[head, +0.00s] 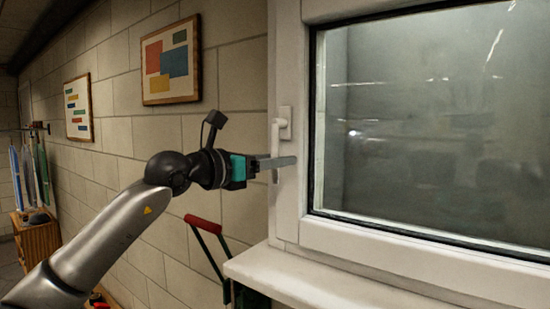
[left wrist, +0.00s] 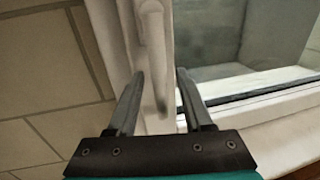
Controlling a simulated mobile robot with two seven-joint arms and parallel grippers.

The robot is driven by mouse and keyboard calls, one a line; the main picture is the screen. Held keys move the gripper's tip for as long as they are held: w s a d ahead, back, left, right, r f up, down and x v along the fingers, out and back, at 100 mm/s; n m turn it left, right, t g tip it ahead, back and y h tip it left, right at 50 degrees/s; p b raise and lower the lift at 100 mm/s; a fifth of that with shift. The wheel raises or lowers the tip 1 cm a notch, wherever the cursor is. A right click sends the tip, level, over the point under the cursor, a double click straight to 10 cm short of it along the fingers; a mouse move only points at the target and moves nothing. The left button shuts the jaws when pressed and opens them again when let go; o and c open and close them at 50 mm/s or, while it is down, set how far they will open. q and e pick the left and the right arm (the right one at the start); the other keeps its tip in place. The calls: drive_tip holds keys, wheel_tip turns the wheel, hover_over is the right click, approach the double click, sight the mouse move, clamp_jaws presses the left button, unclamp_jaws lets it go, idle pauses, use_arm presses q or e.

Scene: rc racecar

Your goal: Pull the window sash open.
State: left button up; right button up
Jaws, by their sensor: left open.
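The white window sash (head: 309,205) holds a large dark pane and looks flush with its frame in the head view. Its white handle (head: 276,136) hangs down on the sash's left side; it also shows in the left wrist view (left wrist: 154,45). My left gripper (head: 292,162) is at the handle's lower part, one finger crossing in front of it. In the left wrist view, my left gripper's (left wrist: 159,76) two fingers are apart, with the handle's lower end between them. I cannot tell whether either finger touches it. My right gripper is not in view.
A white sill (head: 300,280) juts out below the window. A brick wall (head: 235,120) with two framed pictures (head: 171,61) (head: 78,108) runs along the left. A red-handled tool (head: 203,224) stands below my left arm. A wooden cabinet (head: 36,240) stands far left.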

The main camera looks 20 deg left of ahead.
use_arm(q)
drive_tip(key=shift+c, duration=0.4)
clamp_jaws()
idle(0.9)
